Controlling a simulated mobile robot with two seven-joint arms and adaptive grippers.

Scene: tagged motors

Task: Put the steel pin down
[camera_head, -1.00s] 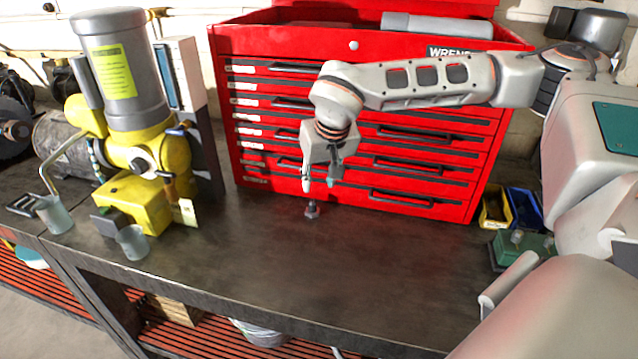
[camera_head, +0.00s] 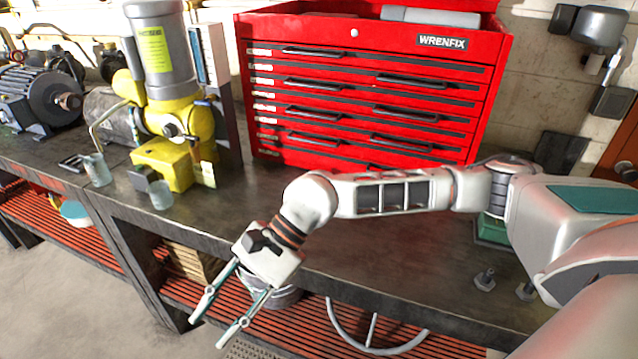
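My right gripper (camera_head: 206,334) hangs in front of the bench's front edge, in the lower left middle of the head view. Its two thin fingers are apart, with nothing visible between them. Two small metal pins with wide bases stand upright on the bench at the right: one pin (camera_head: 485,280) and another pin (camera_head: 525,291), partly behind my arm. I cannot tell whether either is the steel pin. The small upright metal piece seen earlier before the red chest does not show now; my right arm covers part of that area. My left gripper is not in view.
A red tool chest (camera_head: 360,98) stands at the back of the dark workbench (camera_head: 400,262). A yellow and grey machine (camera_head: 183,125) and glass jars, one jar (camera_head: 160,194) near the front, stand left. A grey motor (camera_head: 40,97) is farther left. Slatted red shelves (camera_head: 320,322) lie below.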

